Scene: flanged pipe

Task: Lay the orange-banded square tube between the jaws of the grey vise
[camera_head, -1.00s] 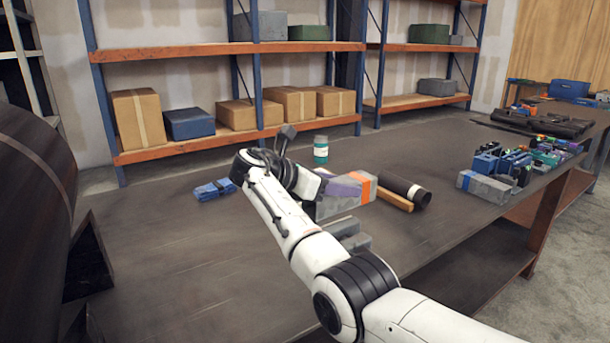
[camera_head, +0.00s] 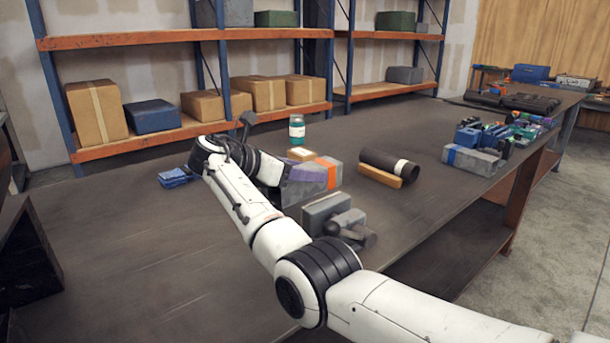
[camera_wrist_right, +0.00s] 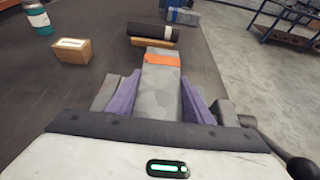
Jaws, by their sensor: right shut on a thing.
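The orange-banded square tube (camera_head: 334,172) is grey and lies roughly level. My right gripper (camera_head: 305,178) is shut on it, with a purple finger against each side, as the right wrist view (camera_wrist_right: 160,98) shows. The grey vise (camera_head: 326,210) stands on the bench just below and in front of the tube. In the right wrist view, a grey vise jaw (camera_wrist_right: 226,112) lies right of the fingers and another grey block shows at left. The tube lines up between them. I cannot tell whether it rests on the vise. My left gripper is not in view.
A dark pipe (camera_head: 390,161) and a wooden block (camera_head: 380,177) lie just beyond the tube. A small tan block (camera_head: 300,154) and a teal bottle (camera_head: 297,130) stand behind. A blue bundle (camera_head: 174,177) lies left.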

